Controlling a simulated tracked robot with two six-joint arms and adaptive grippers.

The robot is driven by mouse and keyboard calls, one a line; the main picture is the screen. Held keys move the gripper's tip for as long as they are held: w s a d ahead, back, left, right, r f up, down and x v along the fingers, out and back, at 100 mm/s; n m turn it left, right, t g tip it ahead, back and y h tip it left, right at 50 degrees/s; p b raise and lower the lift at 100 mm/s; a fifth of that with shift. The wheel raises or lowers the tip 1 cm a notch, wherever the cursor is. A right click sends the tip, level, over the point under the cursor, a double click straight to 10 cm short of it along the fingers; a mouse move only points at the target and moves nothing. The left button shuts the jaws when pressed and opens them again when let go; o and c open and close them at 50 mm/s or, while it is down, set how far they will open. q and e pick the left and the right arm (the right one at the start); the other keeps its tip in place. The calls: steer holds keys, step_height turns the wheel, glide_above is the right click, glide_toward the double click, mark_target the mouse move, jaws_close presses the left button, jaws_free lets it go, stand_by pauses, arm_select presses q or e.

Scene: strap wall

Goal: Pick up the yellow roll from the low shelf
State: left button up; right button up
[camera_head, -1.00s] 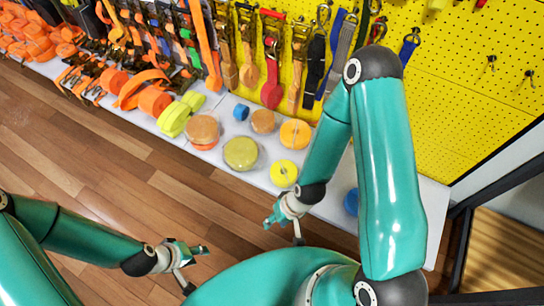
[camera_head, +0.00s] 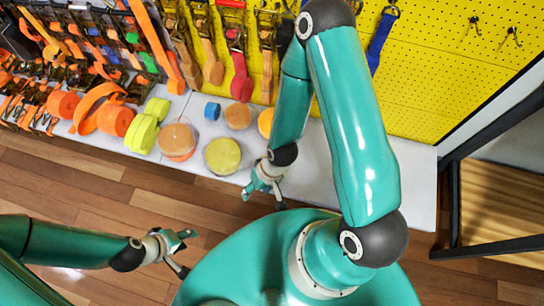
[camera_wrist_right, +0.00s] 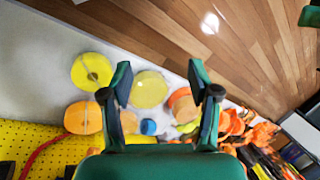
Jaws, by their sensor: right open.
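The bright yellow roll with a small dark centre hole (camera_wrist_right: 92,72) lies on the white low shelf (camera_wrist_right: 45,50) in the right wrist view. In the head view my right arm hides it. A larger, duller yellow-green roll (camera_head: 222,156) lies nearby and also shows between my right fingers in the wrist view (camera_wrist_right: 149,89). My right gripper (camera_head: 263,194) is open and empty over the shelf's front edge; in the wrist view its fingers (camera_wrist_right: 160,75) stand apart, with the bright yellow roll left of them. My left gripper (camera_head: 184,252) is open and empty over the floor.
Orange rolls (camera_head: 117,121), a tan-topped roll (camera_head: 177,138), yellow-green rolls (camera_head: 146,132) and a small blue roll (camera_head: 212,111) crowd the shelf. Straps hang on the yellow pegboard (camera_head: 440,80) behind. A black-framed wooden unit (camera_head: 500,205) stands at right. Shelf right of my right arm looks bare.

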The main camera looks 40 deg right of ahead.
steer(key=w+d+f+b, duration=0.3)
steer(key=w+f+b, duration=0.7)
steer(key=b, duration=0.4)
steer(key=w+d+f+m+h+b, duration=0.2)
steer(key=w+d+f+h+b, duration=0.25)
steer(key=d+b, duration=0.35)
steer(key=shift+g+y, duration=0.25)
steer(key=shift+g, duration=0.05)
steer(key=f+b, duration=0.1)
steer(key=f, duration=0.2)
steer(key=f+b, duration=0.1)
steer(key=f, duration=0.6)
steer(key=shift+w+d+b, duration=0.15)
steer(key=shift+w+b, duration=0.15)
steer(key=shift+b, duration=0.1)
steer(key=shift+s+f+b, duration=0.15)
steer(key=shift+f+b, duration=0.3)
steer(key=shift+f, duration=0.9)
steer(key=shift+s+f+b, duration=0.15)
steer(key=shift+f+b, duration=0.3)
steer(key=shift+f, duration=0.85)
jaws_close()
steer(key=shift+r, duration=0.1)
